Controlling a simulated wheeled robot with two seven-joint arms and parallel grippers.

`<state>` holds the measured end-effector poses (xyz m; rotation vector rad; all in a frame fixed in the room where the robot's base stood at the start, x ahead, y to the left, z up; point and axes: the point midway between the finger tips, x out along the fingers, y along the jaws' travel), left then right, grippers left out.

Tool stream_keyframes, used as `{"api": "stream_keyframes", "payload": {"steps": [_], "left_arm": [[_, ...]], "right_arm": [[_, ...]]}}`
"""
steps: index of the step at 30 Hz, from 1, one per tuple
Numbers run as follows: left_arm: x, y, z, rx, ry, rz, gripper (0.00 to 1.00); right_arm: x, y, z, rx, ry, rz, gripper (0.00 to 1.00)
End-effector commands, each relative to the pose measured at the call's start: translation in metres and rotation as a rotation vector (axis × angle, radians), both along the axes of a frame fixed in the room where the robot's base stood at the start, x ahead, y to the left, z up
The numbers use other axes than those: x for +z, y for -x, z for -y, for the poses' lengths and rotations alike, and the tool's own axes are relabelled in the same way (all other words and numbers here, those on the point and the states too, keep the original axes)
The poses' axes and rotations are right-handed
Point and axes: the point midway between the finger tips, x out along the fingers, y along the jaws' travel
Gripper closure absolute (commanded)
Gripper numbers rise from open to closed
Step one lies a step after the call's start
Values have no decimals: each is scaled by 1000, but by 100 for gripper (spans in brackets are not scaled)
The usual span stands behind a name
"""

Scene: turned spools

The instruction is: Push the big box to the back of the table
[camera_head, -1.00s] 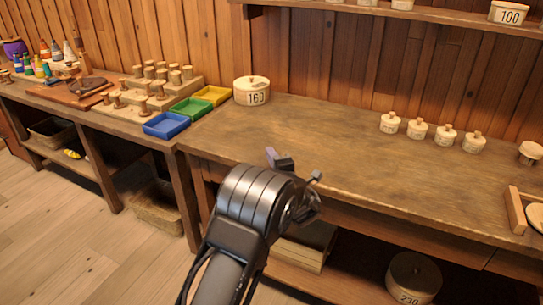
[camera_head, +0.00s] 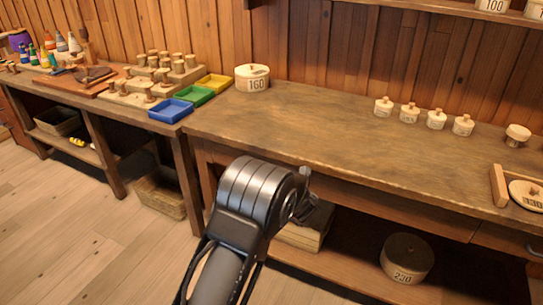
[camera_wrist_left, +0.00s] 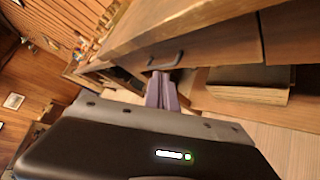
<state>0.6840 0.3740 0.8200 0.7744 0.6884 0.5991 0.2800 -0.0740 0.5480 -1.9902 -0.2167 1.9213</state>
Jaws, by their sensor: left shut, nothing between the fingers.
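A round pale lidded box marked 160 (camera_head: 252,79) stands at the back left of the workbench (camera_head: 330,125), close to the wall. A larger round box marked 230 (camera_head: 407,260) sits on the shelf under the bench. I cannot tell from the pictures which one is the big box. My right gripper is not in view.
Several small knobbed boxes (camera_head: 409,113) line the bench's back right. A wooden tray (camera_head: 498,186) is at the right edge. Blue (camera_head: 170,110), green and yellow trays are on the left bench. A rectangular box (camera_head: 302,234) lies on the lower shelf. The bench's middle is clear.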

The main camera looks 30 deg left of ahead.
Motion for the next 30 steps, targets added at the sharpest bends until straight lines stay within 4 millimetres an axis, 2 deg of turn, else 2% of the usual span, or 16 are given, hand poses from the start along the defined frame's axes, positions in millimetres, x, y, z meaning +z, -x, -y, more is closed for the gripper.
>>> {"api": "stream_keyframes", "payload": {"steps": [1, 5, 8, 9, 11, 12, 14, 15, 18, 19, 20, 22, 24, 26, 30], "left_arm": [[-24, 11, 8, 44, 120, 12, 100], [-93, 53, 38, 231, 492, 56, 100], [-155, 102, 78, 485, 828, 96, 100], [-181, 128, 100, 633, 981, 119, 100], [-217, 172, 141, 922, 1213, 172, 100], [-235, 202, 171, 1148, 1350, 218, 100], [-253, 241, 214, 1512, 1509, 312, 100], [-260, 263, 239, 1759, 1577, 390, 100], [-266, 305, 281, 2339, 1612, 639, 100], [-267, 316, 288, 2488, 1587, 723, 100], [-267, 326, 293, -2605, -1541, -802, 100], [-268, 351, 299, -2501, -1252, -865, 100], [-269, 379, 302, -2450, -1050, -909, 100], [-268, 402, 306, -2456, -933, -914, 100], [-271, 405, 302, -2444, -887, -910, 100]], "right_arm": [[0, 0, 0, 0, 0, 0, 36], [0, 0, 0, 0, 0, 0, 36], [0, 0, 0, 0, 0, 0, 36], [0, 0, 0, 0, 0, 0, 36], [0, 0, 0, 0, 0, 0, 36], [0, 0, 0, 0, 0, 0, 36], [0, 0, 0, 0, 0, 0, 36], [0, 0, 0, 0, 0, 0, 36], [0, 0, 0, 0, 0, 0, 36], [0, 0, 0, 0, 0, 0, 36], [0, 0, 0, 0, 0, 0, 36], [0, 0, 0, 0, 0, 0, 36], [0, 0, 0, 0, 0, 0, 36], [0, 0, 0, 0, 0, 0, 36], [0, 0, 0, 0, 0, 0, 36]]}}
